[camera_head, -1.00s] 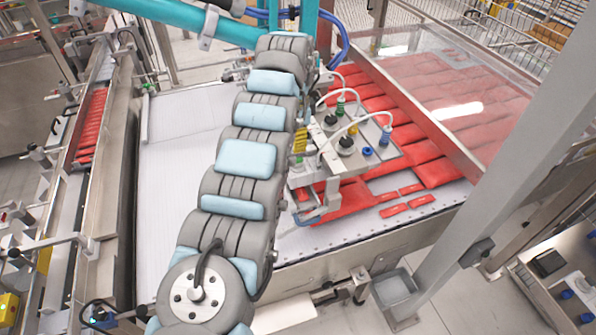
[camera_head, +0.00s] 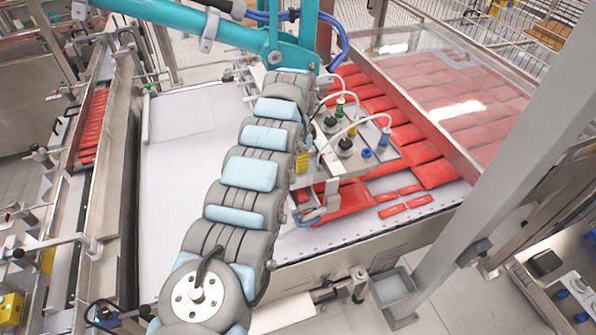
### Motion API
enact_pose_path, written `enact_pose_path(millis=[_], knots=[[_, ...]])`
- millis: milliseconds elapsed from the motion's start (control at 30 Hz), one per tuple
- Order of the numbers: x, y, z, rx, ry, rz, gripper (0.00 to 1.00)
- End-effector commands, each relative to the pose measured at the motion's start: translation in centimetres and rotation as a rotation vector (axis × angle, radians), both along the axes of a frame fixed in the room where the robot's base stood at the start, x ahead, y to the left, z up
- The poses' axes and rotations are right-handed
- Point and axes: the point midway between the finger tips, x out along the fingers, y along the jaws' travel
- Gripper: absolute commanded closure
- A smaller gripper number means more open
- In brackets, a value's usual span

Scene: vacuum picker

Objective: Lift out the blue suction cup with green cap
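The vacuum picker head (camera_head: 352,165) is a metal plate with fittings and white hoses, above red packs. A fitting with a green top (camera_head: 340,106) stands toward its back. A blue fitting with a hose (camera_head: 384,138) stands at its right side, and a low blue piece (camera_head: 367,153) sits nearer the middle. At this size I cannot tell which one is the blue suction cup with green cap. My arm reaches up the picture left of the head. My gripper is not visible; the arm's far end is by the teal frame, and its links hide part of the head's left side.
A teal frame (camera_head: 235,35) with blue hoses crosses above the head. Red packs (camera_head: 420,150) lie right of and under it, partly behind a clear guard (camera_head: 450,100). A grey post (camera_head: 500,170) rises at right. The white belt (camera_head: 180,180) left of my arm is bare.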

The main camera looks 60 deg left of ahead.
Motion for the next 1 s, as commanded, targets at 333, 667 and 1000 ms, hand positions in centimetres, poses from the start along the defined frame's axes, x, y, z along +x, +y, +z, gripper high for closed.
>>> enact_pose_path(millis=[333, 667, 1000], knots=[[0.0, 0.0, 0.0, -0.001, 0.000, 0.000, 1.00], [0.0, 0.0, 0.2, -0.001, 0.000, 0.000, 1.00], [0.1, 0.0, 4.0, 0.001, -0.001, -0.001, 1.00]])
